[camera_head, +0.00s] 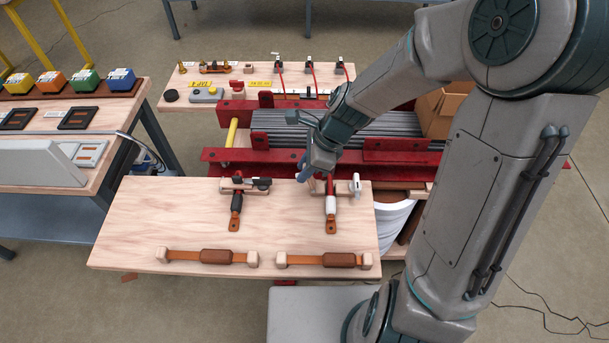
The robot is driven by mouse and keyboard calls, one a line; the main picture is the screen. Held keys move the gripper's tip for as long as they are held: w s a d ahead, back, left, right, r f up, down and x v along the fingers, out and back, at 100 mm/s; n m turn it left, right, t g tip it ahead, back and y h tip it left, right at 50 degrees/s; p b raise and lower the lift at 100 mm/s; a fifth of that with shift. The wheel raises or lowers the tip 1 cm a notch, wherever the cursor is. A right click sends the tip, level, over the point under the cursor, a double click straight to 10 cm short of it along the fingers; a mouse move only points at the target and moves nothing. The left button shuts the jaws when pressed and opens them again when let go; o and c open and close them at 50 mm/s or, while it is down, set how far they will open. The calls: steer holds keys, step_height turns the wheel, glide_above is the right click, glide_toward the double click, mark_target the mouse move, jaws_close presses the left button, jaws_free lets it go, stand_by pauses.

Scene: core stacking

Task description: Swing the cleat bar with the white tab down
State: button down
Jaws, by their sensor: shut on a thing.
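The cleat bar with the white tab (355,185) is at the back right of the light wooden tabletop (170,215). A red strap with a white sleeve (331,206) and a brown end runs forward from beside it. My gripper (303,174) is at the left end of this cleat, shut on what looks like the cleat bar; its hold is small and partly hidden by the gripper and wrist. A similar cleat bar with a black tab (262,184) stands to the left, apart from my gripper, with a black-sleeved strap (237,204).
Two brown straps with wooden end blocks (215,256) (330,260) lie along the table's front edge. A red rack with grey bars (285,130) stands behind the table. My arm fills the right side. The left part of the tabletop is clear.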

mark_target(314, 181)
steer(key=shift+d, duration=0.1)
stand_by(0.3)
steer(key=shift+d+r+p, duration=0.15)
steer(key=shift+d+p, duration=0.2)
steer(key=shift+d, duration=0.8)
steer(key=shift+d+f, duration=0.2)
steer(key=shift+d, duration=0.7)
steer(key=shift+s+d+f, duration=0.1)
steer(key=shift+d+f, duration=0.15)
steer(key=shift+d, duration=0.25)
steer(key=shift+d+f, duration=0.2)
steer(key=shift+d, duration=0.3)
